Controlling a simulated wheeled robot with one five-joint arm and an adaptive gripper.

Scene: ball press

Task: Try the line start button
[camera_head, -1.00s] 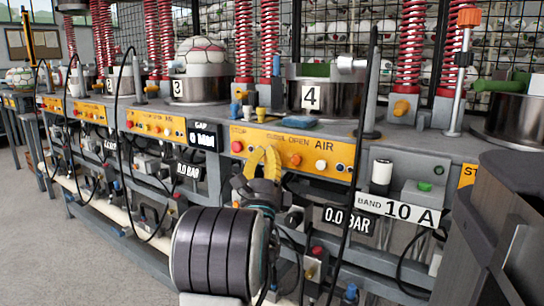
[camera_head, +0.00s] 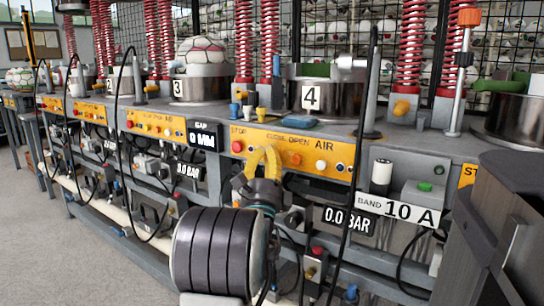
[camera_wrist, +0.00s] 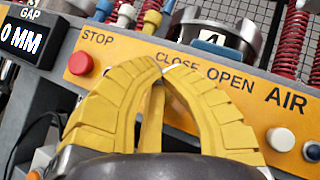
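My gripper (camera_head: 262,154) has yellow ribbed fingers and is in front of the yellow panel (camera_head: 345,154) of station 4. Contact with the panel cannot be told. A green button (camera_head: 425,187) sits on a grey box to the right, well away from my gripper. No readable label names a line start button. A red button (camera_head: 237,147) is under STOP, left of my gripper; it also shows in the wrist view (camera_wrist: 80,63). My fingers hide part of the panel below CLOSE and OPEN.
A white button (camera_head: 320,164) and a blue one (camera_wrist: 312,150) are right of my fingers. A black cable (camera_head: 356,150) hangs in front of the panel. A white cylinder (camera_head: 381,173) stands beside the green button. A dark cabinet (camera_head: 505,220) fills the lower right.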

